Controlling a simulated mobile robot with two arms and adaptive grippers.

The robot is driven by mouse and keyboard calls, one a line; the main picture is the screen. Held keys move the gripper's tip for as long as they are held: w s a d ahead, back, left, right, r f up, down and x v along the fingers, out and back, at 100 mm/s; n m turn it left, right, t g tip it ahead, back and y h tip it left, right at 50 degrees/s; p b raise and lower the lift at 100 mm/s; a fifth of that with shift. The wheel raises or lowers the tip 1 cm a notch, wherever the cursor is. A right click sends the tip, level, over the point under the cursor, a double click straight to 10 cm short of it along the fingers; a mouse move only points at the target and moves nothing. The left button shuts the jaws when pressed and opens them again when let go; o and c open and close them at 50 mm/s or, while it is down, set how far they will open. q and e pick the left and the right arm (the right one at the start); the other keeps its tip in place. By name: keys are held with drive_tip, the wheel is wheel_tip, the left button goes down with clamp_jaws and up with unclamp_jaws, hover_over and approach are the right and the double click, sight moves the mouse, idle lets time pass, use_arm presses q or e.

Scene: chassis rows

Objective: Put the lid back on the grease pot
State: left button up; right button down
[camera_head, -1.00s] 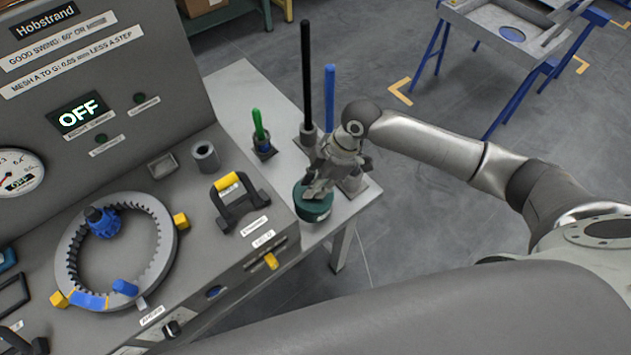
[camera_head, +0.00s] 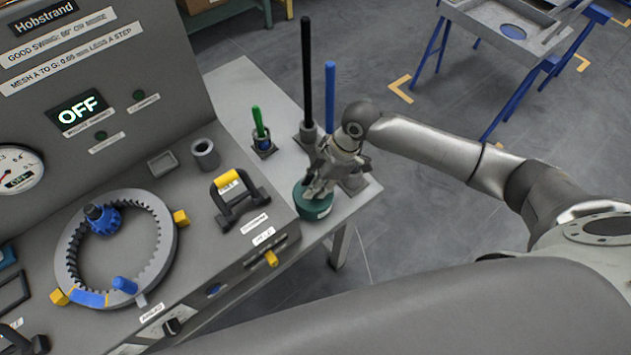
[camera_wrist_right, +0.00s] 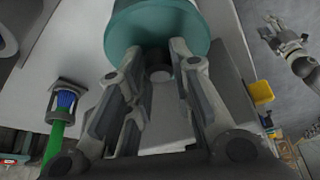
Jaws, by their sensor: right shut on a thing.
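The dark green grease pot (camera_head: 314,207) stands near the front right edge of the grey side bench, with a white label on its side. My right gripper (camera_head: 318,183) is right above it, pointing down. In the right wrist view, a broad teal round face (camera_wrist_right: 155,30) lies just beyond the fingertips. My right gripper (camera_wrist_right: 163,72) is shut on a small grey knob there, which looks like the lid's. The fingers hide the pot's rim, so I cannot tell if the lid sits flush. Another gripper, seemingly my left (camera_wrist_right: 290,45), shows small at the right.
Behind the pot stand a black rod (camera_head: 305,75), a blue rod (camera_head: 330,95) and a green-handled brush (camera_head: 259,125) in holders. The console with a toothed ring (camera_head: 75,225) and a yellow-topped handle (camera_head: 235,195) is at left. Floor lies right of the bench.

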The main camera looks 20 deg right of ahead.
drive_tip(key=shift+f, duration=0.1)
drive_tip(key=c, duration=1.2)
unclamp_jaws()
wheel_tip(320, 180, up, 10)
drive_tip(key=shift+s+f, duration=0.1)
drive_tip(key=shift+s, duration=0.05)
